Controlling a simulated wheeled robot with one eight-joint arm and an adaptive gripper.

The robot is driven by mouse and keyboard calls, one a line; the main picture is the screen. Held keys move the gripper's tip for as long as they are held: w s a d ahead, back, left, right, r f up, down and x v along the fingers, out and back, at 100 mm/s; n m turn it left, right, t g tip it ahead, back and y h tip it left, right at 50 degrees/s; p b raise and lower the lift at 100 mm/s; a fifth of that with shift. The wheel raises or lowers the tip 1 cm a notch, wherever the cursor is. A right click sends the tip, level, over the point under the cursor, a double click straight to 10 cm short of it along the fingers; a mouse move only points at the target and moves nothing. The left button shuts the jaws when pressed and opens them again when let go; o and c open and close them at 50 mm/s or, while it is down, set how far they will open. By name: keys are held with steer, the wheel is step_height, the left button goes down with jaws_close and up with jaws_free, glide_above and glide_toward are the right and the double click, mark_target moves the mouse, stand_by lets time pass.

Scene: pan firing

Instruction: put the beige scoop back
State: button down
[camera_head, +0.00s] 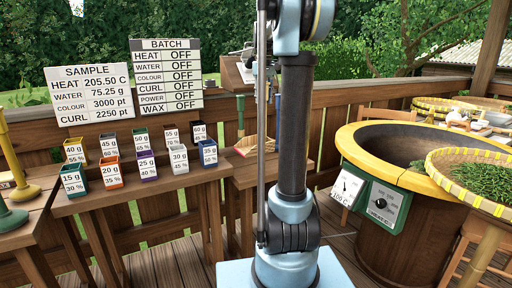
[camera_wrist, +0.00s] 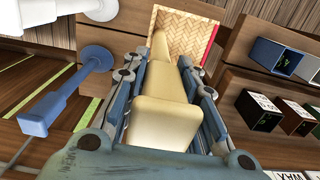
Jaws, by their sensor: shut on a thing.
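In the wrist view my gripper (camera_wrist: 158,88) is shut on the beige scoop (camera_wrist: 167,112). The scoop's thick block-like end is nearest the camera, and its narrower part runs away between the fingers toward a woven tray (camera_wrist: 190,28) with a red edge. I cannot tell whether the scoop touches the tray. In the head view the tray (camera_head: 249,145) shows on a small wooden stand, partly behind my arm. The gripper and scoop are mostly hidden there.
A blue-handled tool (camera_wrist: 62,102) with a round end is left of the gripper in the wrist view. Several labelled cups (camera_head: 144,168) stand on the tables at left. The round firing pan (camera_head: 352,140) and a basket of green leaves (camera_head: 484,180) are at right.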

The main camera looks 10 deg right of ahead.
mark_target(263, 116)
step_height(263, 116, down, 9)
steer(key=shift+a+r, duration=0.1)
steer(key=shift+r, duration=0.05)
stand_by(0.4)
steer(key=c, duration=1.3)
jaws_free()
